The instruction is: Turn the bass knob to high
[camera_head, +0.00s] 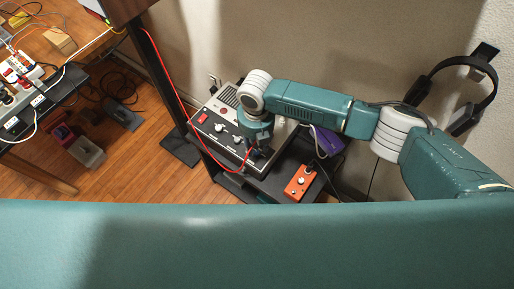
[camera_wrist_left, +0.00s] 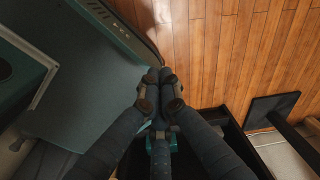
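A grey amplifier-like box (camera_head: 212,138) with a slotted grille, a red switch and several small knobs stands on a dark stand against the wall. Two pale knobs show on its panel, one nearer the switch (camera_head: 222,127) and one nearer my gripper (camera_head: 238,140). Labels are too small to read, so I cannot tell which is the bass knob. My right gripper (camera_head: 258,153) points down over the box's right part, and its wrist hides that part. Whether its fingers are open or touch a knob is unclear. My left gripper (camera_wrist_left: 159,76) has its fingertips together, with nothing visible between them.
An orange pedal (camera_head: 300,183) and a purple thing (camera_head: 327,141) lie right of the box. A red cable (camera_head: 168,80) runs down past the box. Headphones (camera_head: 478,72) hang on the wall. A cluttered wooden table (camera_head: 62,20) stands at left, with wooden floor between.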

